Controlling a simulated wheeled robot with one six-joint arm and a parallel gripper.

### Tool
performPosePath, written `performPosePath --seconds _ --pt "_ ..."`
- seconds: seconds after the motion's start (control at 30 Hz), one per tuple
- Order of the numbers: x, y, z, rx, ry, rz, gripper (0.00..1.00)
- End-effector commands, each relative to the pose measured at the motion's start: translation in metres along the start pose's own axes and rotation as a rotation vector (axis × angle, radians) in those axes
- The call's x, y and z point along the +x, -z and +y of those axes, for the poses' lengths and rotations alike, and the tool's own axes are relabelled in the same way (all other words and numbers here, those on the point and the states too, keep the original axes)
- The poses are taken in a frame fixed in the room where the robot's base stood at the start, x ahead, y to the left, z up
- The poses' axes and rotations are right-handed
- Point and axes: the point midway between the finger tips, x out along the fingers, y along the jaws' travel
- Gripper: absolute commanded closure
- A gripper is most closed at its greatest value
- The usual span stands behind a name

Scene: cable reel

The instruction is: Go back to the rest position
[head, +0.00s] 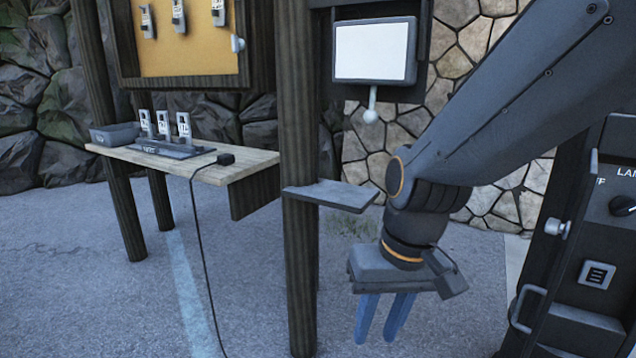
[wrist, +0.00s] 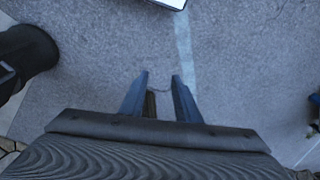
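My gripper (head: 378,336) hangs at the right of the head view, its blue fingers pointing down over the paved ground. In the wrist view my gripper (wrist: 160,78) shows two fingers standing apart, with no object clearly held between them. A small dark brown patch shows low between the fingers; I cannot tell what it is. The gripper is in front of and to the right of a wooden post (head: 299,200), apart from it.
A wooden shelf (head: 245,163) at the left carries a grey bin (head: 115,134), several upright devices and a black plug (head: 226,159) whose cable hangs down. A small grey ledge (head: 330,194) and a white-screened box (head: 372,50) are near my arm. A dark cabinet (head: 575,270) stands right.

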Motion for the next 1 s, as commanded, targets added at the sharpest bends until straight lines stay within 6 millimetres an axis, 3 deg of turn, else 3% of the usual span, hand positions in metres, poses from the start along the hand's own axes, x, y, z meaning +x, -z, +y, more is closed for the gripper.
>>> performPosePath --seconds 0.1,0.2,0.57,1.0 --pt "-0.005 -0.033 0.009 -0.041 -0.037 -0.07 0.71" --pt "-0.012 -0.05 0.015 -0.055 -0.063 -0.112 0.71" --pt "-0.039 -0.045 0.035 0.011 -0.08 -0.106 0.71" --pt "-0.088 -0.05 0.076 0.133 -0.115 -0.105 0.71"
